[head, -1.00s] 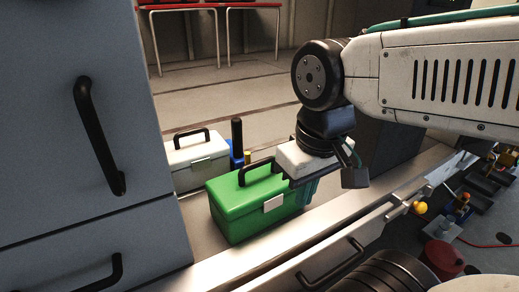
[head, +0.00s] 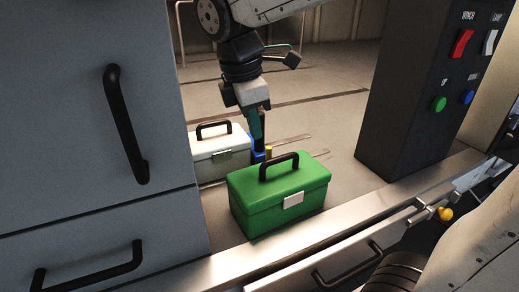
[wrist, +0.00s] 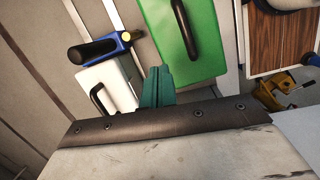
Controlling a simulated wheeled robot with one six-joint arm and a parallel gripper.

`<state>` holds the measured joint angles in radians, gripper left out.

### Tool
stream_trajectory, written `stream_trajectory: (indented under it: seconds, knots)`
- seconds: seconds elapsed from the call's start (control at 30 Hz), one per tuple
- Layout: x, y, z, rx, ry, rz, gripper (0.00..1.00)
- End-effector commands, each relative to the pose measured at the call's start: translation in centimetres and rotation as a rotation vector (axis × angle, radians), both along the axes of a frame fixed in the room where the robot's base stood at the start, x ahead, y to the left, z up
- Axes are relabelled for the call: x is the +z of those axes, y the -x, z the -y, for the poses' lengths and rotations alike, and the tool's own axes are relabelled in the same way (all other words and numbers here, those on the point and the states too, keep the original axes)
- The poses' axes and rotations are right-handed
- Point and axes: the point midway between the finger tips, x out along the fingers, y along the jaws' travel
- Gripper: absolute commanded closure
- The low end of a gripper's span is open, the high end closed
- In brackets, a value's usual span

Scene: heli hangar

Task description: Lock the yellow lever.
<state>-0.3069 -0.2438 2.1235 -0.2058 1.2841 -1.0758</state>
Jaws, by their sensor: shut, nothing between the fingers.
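A small yellow piece (head: 268,152) stands beside a blue base (head: 257,154) with a thick black upright handle (head: 262,132), behind the green toolbox. In the wrist view the black handle (wrist: 92,52), blue part (wrist: 122,44) and yellow piece (wrist: 126,36) show at upper left. A yellow round knob (head: 445,214) sits on a metal part at the right. I cannot tell for sure which is the lever. My gripper (head: 256,128), with teal fingers, is shut and empty, pointing down by the black handle. The fingers (wrist: 156,86) look apart from the handle in the wrist view.
A green toolbox (head: 280,196) and a white toolbox (head: 221,158) stand close to the gripper. A grey cabinet (head: 70,100) fills the left. A dark control panel (head: 420,110) with buttons stands right. A metal ledge (head: 330,225) runs in front.

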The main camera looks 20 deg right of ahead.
Motion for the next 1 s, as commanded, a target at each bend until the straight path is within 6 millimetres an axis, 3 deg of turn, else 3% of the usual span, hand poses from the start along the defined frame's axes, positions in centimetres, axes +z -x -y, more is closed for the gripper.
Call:
stream_trajectory:
  seconds: [0.1,0.2,0.67,0.87,1.0]
  knots:
    - [-0.1,-2.5,-2.0,0.202,0.04,-0.044,1.0]
    - [-0.1,-3.4,-2.8,0.291,0.058,-0.061,1.0]
    - [-0.5,-3.6,-2.9,0.317,0.062,-0.067,1.0]
    - [-3.4,-3.7,-2.2,0.315,0.063,-0.069,1.0]
    - [-6.4,-3.8,-1.4,0.314,0.062,-0.071,1.0]
